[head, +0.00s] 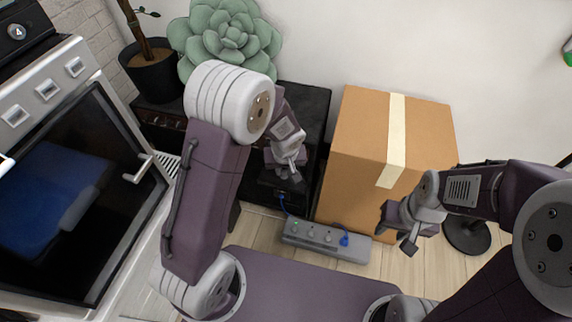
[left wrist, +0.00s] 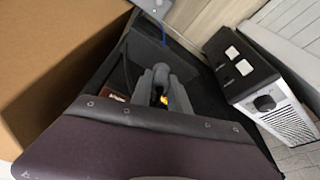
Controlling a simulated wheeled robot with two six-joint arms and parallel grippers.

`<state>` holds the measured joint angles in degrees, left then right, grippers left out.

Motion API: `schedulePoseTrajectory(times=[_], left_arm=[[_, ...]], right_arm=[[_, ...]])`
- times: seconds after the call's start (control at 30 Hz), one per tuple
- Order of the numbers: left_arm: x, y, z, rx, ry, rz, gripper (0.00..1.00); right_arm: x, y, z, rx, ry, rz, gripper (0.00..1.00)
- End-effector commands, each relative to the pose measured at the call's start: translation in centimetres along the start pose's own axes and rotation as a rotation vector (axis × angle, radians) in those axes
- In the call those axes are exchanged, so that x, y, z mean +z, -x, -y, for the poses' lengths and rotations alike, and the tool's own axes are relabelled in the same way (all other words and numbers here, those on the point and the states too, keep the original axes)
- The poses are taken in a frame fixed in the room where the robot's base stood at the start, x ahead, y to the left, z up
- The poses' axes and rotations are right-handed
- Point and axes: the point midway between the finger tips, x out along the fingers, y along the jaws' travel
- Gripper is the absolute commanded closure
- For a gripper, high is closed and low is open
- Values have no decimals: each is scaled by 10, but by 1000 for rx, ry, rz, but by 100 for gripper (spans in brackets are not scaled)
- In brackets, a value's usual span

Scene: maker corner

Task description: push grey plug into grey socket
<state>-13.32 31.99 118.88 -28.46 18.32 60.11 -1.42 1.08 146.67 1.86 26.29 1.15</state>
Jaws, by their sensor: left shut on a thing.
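My left gripper (head: 289,172) is low in front of the dark cabinet, behind the grey power strip (head: 325,241). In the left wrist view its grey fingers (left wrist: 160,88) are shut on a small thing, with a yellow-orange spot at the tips. I cannot make out the grey plug there apart from the grey fingers. The strip lies on the floor with several round sockets in a row and a green light at its left end. I cannot tell which socket is the grey one. My right gripper (head: 396,228) is open and empty, right of the strip.
A blue plug (head: 344,240) sits at the strip's right part, and a blue cable (head: 283,207) runs from the strip's left end toward the cabinet (head: 313,105). A cardboard box (head: 354,135) stands behind the strip. An oven (head: 70,190) is at the left.

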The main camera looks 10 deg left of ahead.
Motion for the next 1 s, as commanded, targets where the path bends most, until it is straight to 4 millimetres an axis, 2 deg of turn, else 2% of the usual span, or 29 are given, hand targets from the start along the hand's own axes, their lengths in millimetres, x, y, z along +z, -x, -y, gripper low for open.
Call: schedulePoseTrajectory(times=[0.43,0.5,0.7,0.83,1.0], left_arm=[[107,24,45,4,-3,-3,100],[110,18,48,0,5,-24,100],[135,25,55,9,0,-7,100],[146,33,61,5,0,-8,100],[154,39,65,4,0,-2,100]], right_arm=[[4,-42,-1,0,0,0,61],[7,-68,-1,0,0,0,61],[12,-109,-2,0,0,1,61],[13,-123,-2,0,0,0,61],[13,-129,-2,0,0,0,61]])
